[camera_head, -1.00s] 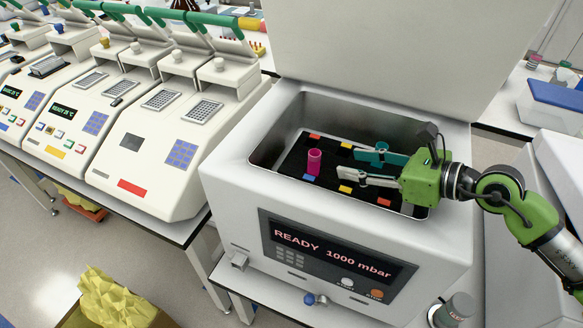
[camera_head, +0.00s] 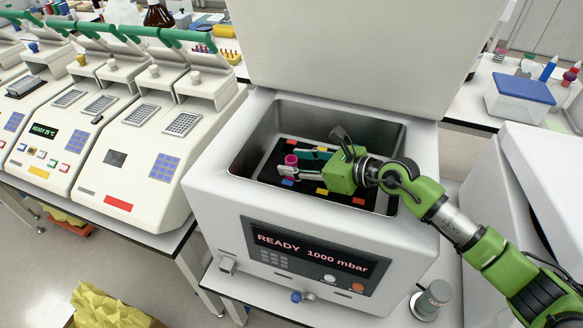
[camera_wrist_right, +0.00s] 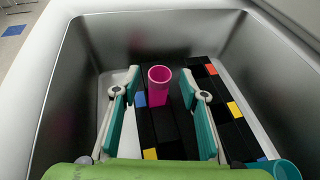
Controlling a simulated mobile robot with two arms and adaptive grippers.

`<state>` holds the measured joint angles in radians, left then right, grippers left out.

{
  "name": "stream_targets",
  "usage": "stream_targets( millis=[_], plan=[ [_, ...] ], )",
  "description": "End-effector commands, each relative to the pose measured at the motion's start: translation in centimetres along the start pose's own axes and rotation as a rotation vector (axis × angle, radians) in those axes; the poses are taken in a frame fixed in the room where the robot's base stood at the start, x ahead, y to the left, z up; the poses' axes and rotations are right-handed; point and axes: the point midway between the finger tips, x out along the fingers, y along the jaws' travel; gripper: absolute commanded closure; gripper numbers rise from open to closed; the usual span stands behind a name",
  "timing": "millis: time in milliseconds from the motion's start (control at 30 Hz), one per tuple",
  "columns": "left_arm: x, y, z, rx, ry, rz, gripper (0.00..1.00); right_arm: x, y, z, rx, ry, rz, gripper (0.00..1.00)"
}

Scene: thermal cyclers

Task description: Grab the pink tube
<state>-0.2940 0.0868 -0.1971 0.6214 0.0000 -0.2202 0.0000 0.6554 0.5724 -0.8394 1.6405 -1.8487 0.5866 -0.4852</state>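The pink tube (camera_head: 291,160) stands upright on the dark floor of the open chamber in the head view. In the right wrist view the tube (camera_wrist_right: 159,88) shows its open top, between my right gripper's fingertips. My right gripper (camera_head: 292,163) reaches down into the chamber from the right. It is open, with a finger on each side of the tube; in the right wrist view (camera_wrist_right: 159,80) a gap shows between the tube and each finger. Part of the tube is hidden by a finger in the head view. My left gripper is not in view.
The chamber machine (camera_head: 225,210) has steep walls around my right gripper and a raised lid (camera_head: 350,50) behind. Its display reads READY 1000 mbar. Coloured blocks line the chamber floor.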

Motion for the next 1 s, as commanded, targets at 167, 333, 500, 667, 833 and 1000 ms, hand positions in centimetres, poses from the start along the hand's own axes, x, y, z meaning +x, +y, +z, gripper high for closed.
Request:
stream_targets(
  millis=[167,333,500,667,833,1000],
  plan=[
    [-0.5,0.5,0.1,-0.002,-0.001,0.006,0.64,1.6,0.0,0.1,0.0,0.0,0.001,0.6],
    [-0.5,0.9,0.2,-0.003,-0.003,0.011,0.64,1.8,0.0,-0.1,0.0,0.0,0.0,0.6],
    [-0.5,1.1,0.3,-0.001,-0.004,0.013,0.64,1.8,0.0,-0.1,0.0,0.0,0.0,0.84],
    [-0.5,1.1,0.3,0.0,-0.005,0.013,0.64,1.8,0.0,0.0,0.001,0.0,0.0,0.97],
    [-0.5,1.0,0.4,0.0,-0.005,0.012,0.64,1.7,0.1,0.0,0.001,0.0,0.001,0.97],
    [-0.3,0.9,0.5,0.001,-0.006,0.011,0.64,1.3,0.0,1.1,-0.002,-0.003,0.001,0.97]
  ],
)
